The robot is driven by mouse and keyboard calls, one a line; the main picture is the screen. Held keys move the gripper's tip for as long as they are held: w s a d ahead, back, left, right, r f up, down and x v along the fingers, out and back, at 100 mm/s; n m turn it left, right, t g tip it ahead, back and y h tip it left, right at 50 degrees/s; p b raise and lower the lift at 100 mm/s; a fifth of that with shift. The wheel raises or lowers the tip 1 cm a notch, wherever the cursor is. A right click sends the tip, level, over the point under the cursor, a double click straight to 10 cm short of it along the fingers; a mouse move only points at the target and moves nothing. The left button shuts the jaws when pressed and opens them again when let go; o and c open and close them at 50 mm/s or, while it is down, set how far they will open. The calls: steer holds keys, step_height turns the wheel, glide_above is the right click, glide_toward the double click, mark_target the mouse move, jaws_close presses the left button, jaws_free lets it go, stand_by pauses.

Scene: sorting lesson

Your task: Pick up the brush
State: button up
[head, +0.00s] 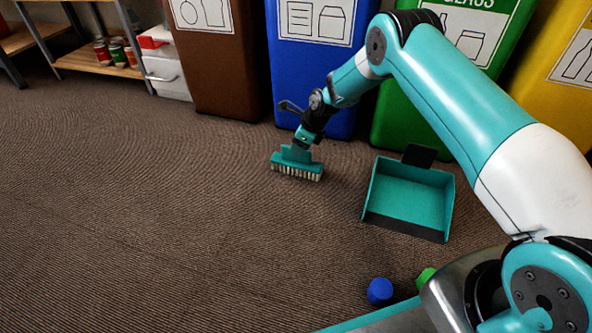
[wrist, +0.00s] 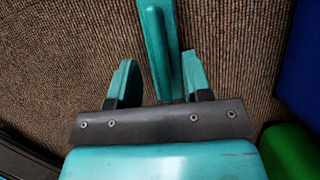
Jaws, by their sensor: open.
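The brush (head: 296,170), teal with pale bristles, is on the brown carpet in front of the blue bin in the head view. My gripper (head: 302,142) is directly above it, pointing down, and hides part of its top. In the wrist view the teal brush (wrist: 157,45) runs from the top edge down between the two fingers of my gripper (wrist: 158,75). The fingers are apart, and the brush lies closer to the right finger. A clear gap shows on its left side. Whether the right finger touches it I cannot tell.
A teal dustpan (head: 408,194) lies right of the brush. Brown (head: 218,70), blue (head: 300,60), green (head: 400,125) and yellow (head: 560,75) bins stand behind. A blue object (head: 380,291) and a green object (head: 425,277) are near my base. The carpet at left is clear.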

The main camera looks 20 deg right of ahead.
mark_target(296, 160)
steer(key=b+x, duration=0.1)
steer(key=x, duration=0.1)
steer(key=shift+w+f, duration=0.1)
steer(key=shift+f, duration=0.2)
steer(key=shift+a+r, duration=0.1)
steer(key=shift+f, duration=0.25)
stand_by(0.3)
jaws_close()
